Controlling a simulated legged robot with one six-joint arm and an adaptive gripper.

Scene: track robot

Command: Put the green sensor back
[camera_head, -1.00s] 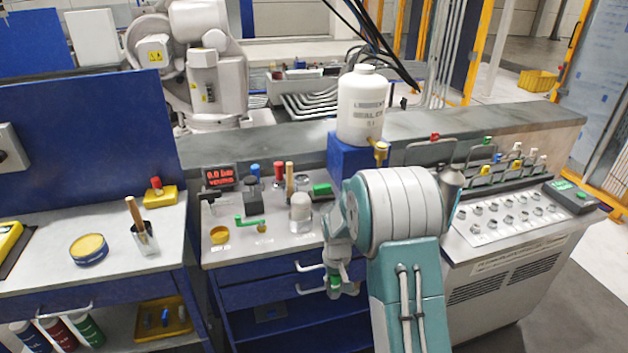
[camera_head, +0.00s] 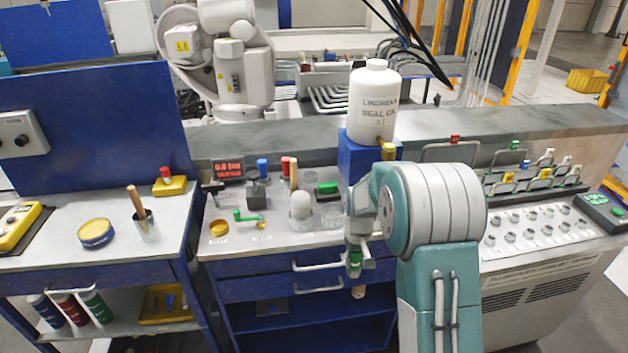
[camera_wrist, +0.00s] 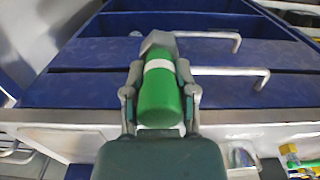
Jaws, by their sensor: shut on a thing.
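The green sensor (camera_wrist: 159,98) is a green cylinder with a white band and a grey faceted end. My gripper (camera_wrist: 160,90) is shut on it, one finger on each side, in the wrist view. In the head view my gripper (camera_head: 355,262) hangs in front of the bench's drawers, with a bit of green (camera_head: 355,257) between its fingers. The sensor's far end points towards the blue drawer fronts (camera_wrist: 110,52) in the wrist view. I cannot tell from these frames which spot belongs to the sensor.
A metal rack (camera_head: 540,180) with coloured-topped loops stands at right, above a panel of several knobs (camera_head: 530,228). A white bottle (camera_head: 372,105) stands on a blue block (camera_head: 362,160). Drawer handles (camera_head: 318,285) stick out near my gripper. Small items crowd the bench top (camera_head: 275,240).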

